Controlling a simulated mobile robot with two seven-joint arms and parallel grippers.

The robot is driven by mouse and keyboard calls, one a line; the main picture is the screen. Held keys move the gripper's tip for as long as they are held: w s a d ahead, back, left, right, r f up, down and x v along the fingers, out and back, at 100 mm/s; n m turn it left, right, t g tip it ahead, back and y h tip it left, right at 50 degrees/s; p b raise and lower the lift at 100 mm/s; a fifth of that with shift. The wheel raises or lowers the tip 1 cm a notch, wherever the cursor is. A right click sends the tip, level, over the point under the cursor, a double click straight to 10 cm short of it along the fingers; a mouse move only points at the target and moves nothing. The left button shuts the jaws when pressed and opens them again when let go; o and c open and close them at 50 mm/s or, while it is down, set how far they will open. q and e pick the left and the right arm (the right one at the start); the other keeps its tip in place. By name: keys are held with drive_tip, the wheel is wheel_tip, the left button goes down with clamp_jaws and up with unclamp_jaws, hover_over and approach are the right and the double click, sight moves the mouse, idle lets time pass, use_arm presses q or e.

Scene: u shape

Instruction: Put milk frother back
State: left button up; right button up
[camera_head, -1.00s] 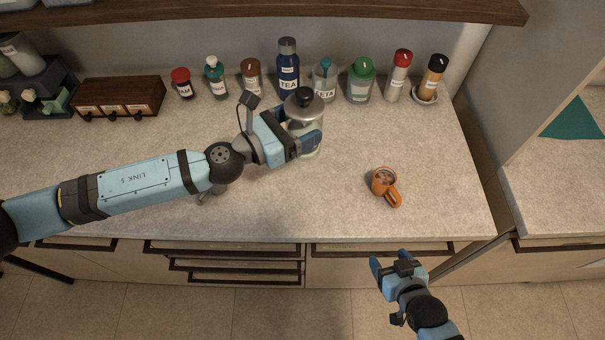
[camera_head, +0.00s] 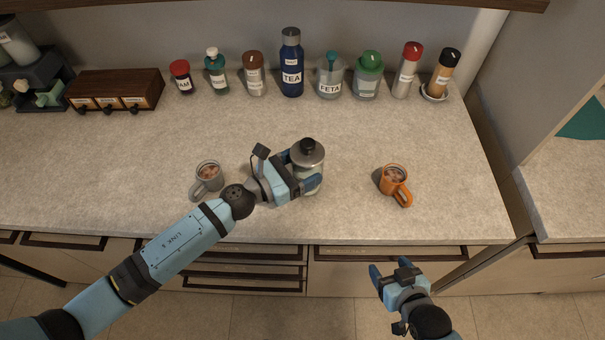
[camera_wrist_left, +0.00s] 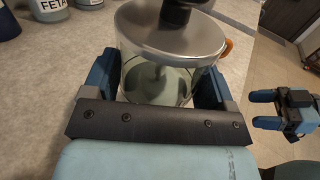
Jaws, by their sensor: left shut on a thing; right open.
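The milk frother (camera_head: 309,156) is a clear jar with a grey metal lid and a black knob. It is upright over the middle of the counter, between a grey mug and an orange mug. My left gripper (camera_head: 308,184) is shut around its body from the left. In the left wrist view the frother (camera_wrist_left: 165,75) sits between the blue fingers, with pale greenish contents visible. I cannot tell whether its base touches the counter. My right gripper (camera_head: 389,271) is open and empty in front of the counter's front edge, and it also shows in the left wrist view (camera_wrist_left: 256,110).
A grey mug (camera_head: 207,181) stands left of my left gripper, and an orange mug (camera_head: 395,184) stands to the right. A row of bottles and jars, including a blue TEA bottle (camera_head: 291,66), lines the back. A wooden drawer box (camera_head: 116,90) is at back left. Mid-counter behind the frother is clear.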

use_arm(q)
drive_tip(key=shift+f, duration=0.9)
use_arm(e)
drive_tip(key=shift+s+a+f, duration=0.1)
drive_tip(key=shift+f, duration=0.35)
use_arm(q)
drive_tip(key=shift+f+b, duration=0.2)
drive_tip(key=shift+b, duration=0.1)
drive_tip(key=o, duration=1.1)
drive_tip(key=shift+o, duration=0.2)
use_arm(e)
drive_tip(key=shift+f, duration=0.35)
drive_tip(key=shift+r, duration=0.1)
